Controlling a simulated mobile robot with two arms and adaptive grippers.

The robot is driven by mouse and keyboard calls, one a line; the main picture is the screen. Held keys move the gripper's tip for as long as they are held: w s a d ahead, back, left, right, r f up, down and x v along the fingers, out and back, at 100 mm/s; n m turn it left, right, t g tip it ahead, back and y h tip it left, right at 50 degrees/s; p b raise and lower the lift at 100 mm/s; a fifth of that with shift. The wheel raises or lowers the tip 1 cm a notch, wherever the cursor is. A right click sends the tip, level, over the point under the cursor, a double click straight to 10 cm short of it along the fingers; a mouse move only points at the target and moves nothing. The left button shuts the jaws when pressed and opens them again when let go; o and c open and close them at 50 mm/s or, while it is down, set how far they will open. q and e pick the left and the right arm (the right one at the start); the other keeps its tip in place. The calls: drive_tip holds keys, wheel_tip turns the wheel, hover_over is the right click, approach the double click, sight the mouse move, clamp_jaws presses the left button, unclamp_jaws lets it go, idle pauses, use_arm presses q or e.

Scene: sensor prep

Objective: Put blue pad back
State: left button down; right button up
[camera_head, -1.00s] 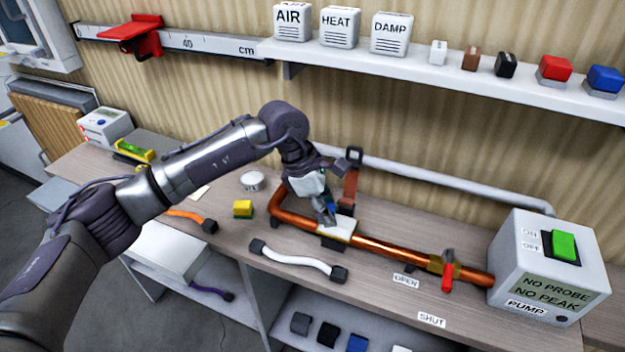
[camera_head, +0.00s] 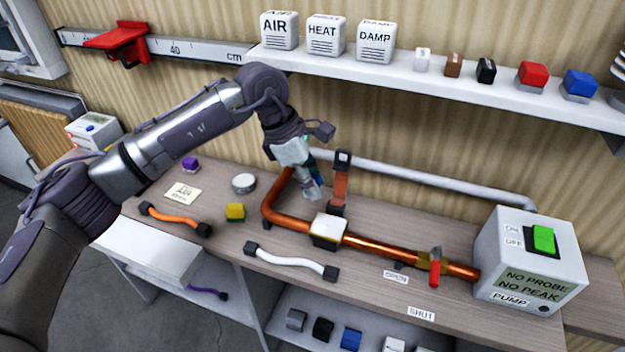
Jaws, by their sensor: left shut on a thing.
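My left gripper (camera_head: 313,190) is in the air above the bend of the copper pipe, left of the white-topped block (camera_head: 328,230) on that pipe. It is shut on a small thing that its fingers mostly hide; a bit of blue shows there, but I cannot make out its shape. A blue block (camera_head: 350,339) lies on the lower shelf beside a black one (camera_head: 323,329) and a grey one (camera_head: 296,319). Another blue block on a grey base (camera_head: 579,84) stands on the upper shelf. My right gripper is not in view.
The copper pipe (camera_head: 376,247) with a red-handled valve (camera_head: 435,265) runs to the white pump box (camera_head: 528,262). An orange strap post (camera_head: 340,182) stands close right of the gripper. A white cable (camera_head: 292,262) and a yellow block (camera_head: 235,212) lie in front.

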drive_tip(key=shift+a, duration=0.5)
